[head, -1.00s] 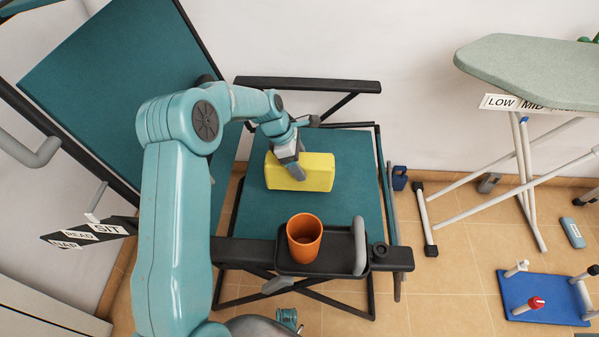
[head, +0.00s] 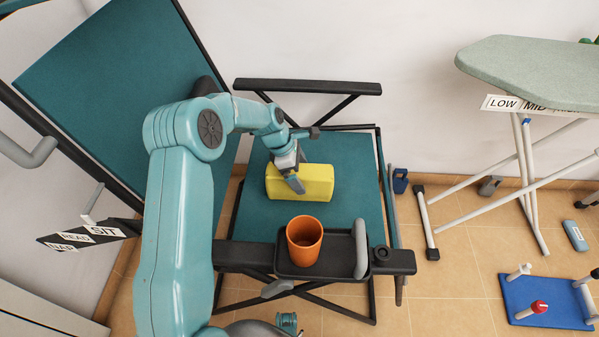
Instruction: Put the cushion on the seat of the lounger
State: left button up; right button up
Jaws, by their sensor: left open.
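The yellow cushion (head: 318,183) is a small block lying on the teal seat of the lounger (head: 262,212). My left gripper (head: 297,182) is open, just over the cushion's left half, and one finger overlaps its top in the picture. Whether the gripper touches the cushion cannot be told. The lounger's teal backrest (head: 110,70) leans back at the left. My right gripper does not show.
An orange cup (head: 304,240) stands on a black tray (head: 340,262) on the near armrest. The far armrest (head: 310,87) runs behind the seat. An ironing board (head: 530,60) stands at the right. A blue base with pegs (head: 545,302) lies on the floor.

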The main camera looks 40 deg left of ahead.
pick_arm(q)
jog(key=p+v, duration=0.3)
jog(key=v, duration=0.9)
jog(key=shift+s, duration=0.1)
